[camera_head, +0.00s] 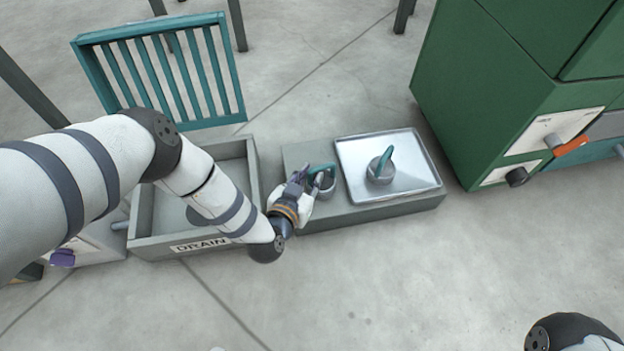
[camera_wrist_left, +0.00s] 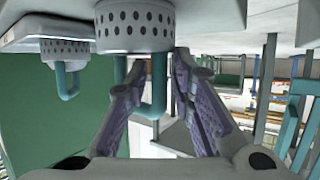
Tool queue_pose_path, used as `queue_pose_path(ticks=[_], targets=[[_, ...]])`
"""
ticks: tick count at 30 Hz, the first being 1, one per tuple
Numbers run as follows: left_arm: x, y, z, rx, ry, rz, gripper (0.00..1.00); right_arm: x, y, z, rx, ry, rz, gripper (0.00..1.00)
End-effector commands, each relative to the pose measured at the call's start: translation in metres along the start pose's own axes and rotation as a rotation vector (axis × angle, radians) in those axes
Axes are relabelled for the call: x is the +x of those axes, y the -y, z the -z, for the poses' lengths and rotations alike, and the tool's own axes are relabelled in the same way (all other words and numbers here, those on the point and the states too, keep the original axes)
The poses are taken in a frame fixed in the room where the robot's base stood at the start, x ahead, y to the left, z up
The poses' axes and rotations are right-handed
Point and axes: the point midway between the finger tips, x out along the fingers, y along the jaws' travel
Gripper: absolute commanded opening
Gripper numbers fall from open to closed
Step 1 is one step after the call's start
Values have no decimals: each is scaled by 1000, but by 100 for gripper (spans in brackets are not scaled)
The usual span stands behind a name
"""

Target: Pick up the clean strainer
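Two grey perforated strainers with teal loop handles stand on a low grey block. One strainer (camera_head: 326,187) is at the block's left part, beside the tray; it also shows close up in the left wrist view (camera_wrist_left: 135,27). The other strainer (camera_head: 379,174) stands on the silver tray and shows further off in the left wrist view (camera_wrist_left: 66,50). I see no mark that tells which is clean. My left gripper (camera_head: 311,178) is at the nearer strainer's handle. In the left wrist view its fingers (camera_wrist_left: 160,68) are apart, with the handle (camera_wrist_left: 158,90) between them. My right gripper is out of view.
The silver tray (camera_head: 355,150) lies on the grey block (camera_head: 330,217). A grey basin labelled DRAIN (camera_head: 160,243) is left of it, with a teal slatted rack (camera_head: 165,75) behind. A green cabinet (camera_head: 480,80) stands at right. The front floor is clear.

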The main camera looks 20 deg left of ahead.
Motion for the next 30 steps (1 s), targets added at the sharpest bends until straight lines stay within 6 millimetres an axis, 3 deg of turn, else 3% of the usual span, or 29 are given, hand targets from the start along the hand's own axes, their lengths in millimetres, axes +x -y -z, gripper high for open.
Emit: queue_pose_path(ticks=[2,14,20,23,28,30], targets=[[0,0,0,0,0,-1,0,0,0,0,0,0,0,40],[0,0,1,0,-1,0,0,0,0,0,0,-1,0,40],[-11,0,27,-1,-2,-1,0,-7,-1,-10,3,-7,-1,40],[-30,-9,46,-2,-3,-4,0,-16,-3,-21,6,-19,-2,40],[-79,-31,82,0,-8,-5,0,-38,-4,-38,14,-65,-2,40],[-100,-45,80,0,-3,-7,0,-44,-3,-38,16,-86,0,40]])
